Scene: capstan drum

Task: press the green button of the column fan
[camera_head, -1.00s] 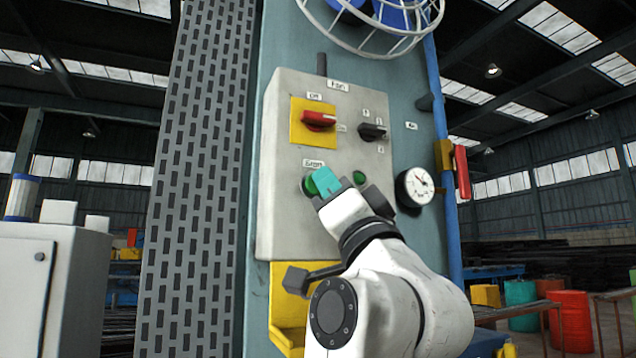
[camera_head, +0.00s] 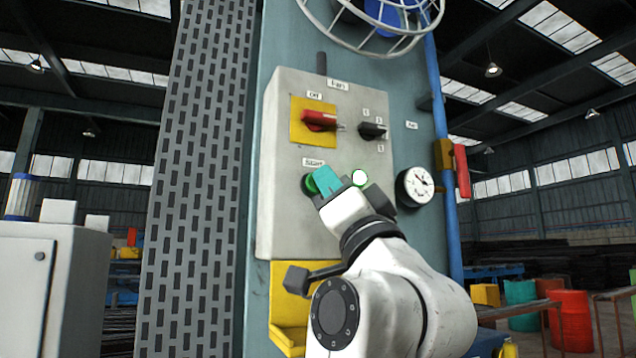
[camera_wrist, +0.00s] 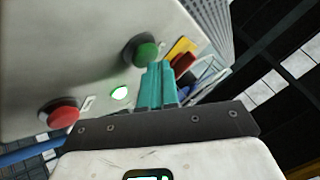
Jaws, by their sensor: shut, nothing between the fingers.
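The green button (camera_head: 309,184) sits under the "Start" label on the grey control box (camera_head: 285,225) of the column fan. My gripper (camera_head: 327,178), with teal fingers shut and empty, is at the button and hides much of it in the head view. In the wrist view, the fingertips (camera_wrist: 158,68) overlap the lower right edge of the green button (camera_wrist: 146,52); I cannot tell whether they touch it. A round lamp (camera_head: 359,177) right of the button glows white, and it also glows in the wrist view (camera_wrist: 120,93).
A red-handled switch (camera_head: 319,119) on a yellow plate and a black knob (camera_head: 372,131) sit above. A red button (camera_wrist: 62,113) shows in the wrist view. A gauge (camera_head: 414,187) is at the right, the caged fan (camera_head: 378,22) above, a yellow bracket (camera_head: 288,308) below.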

